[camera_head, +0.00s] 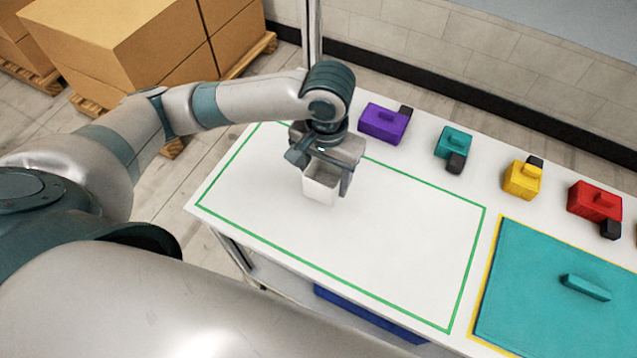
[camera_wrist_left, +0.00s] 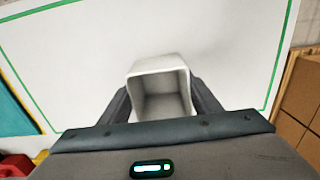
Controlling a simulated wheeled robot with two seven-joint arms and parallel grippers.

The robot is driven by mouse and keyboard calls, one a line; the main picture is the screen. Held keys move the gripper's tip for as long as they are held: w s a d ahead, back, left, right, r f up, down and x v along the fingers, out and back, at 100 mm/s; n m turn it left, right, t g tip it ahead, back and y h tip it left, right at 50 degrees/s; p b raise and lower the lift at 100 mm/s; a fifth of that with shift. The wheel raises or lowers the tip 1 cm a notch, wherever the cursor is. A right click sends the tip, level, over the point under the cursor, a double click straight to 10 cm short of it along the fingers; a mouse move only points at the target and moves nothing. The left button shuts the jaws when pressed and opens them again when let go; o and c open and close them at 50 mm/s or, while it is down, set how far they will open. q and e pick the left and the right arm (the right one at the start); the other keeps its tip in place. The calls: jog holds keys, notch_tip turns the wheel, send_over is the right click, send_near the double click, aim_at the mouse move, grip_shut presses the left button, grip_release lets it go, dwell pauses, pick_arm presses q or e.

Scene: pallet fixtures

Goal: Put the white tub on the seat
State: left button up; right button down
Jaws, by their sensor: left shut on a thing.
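The white tub (camera_head: 321,191) is an open-topped, square box, upright in my left gripper (camera_head: 325,173). The gripper points down over the left part of the green-outlined area on the white table. In the left wrist view, the fingers of my left gripper (camera_wrist_left: 162,103) lie on two opposite sides of the tub (camera_wrist_left: 160,66), which looks empty inside. I cannot tell whether the tub's base touches the table. No part is clearly recognisable as the seat. My right gripper is not in view.
A teal panel (camera_head: 545,315) with a raised handle and yellow border lies at the right of the white table (camera_head: 400,235). Purple (camera_head: 382,125), teal (camera_head: 452,143), yellow (camera_head: 521,181) and red (camera_head: 594,202) blocks line the back edge. The green-outlined area is otherwise clear. Boxes (camera_head: 120,45) stand at the back left.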

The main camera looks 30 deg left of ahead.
aim_at(321, 179)
pick_arm(q)
jog(key=shift+w+a+f, duration=0.15)
jog(key=shift+a+f, duration=0.4)
jog(key=shift+a, duration=0.35)
jog(key=shift+f, duration=0.1)
jog(key=shift+f+p, duration=0.4)
jog(key=shift+f, duration=1.5)
jog(key=o, duration=1)
jog(key=shift+f, duration=0.15)
jog(key=shift+o, duration=0.2)
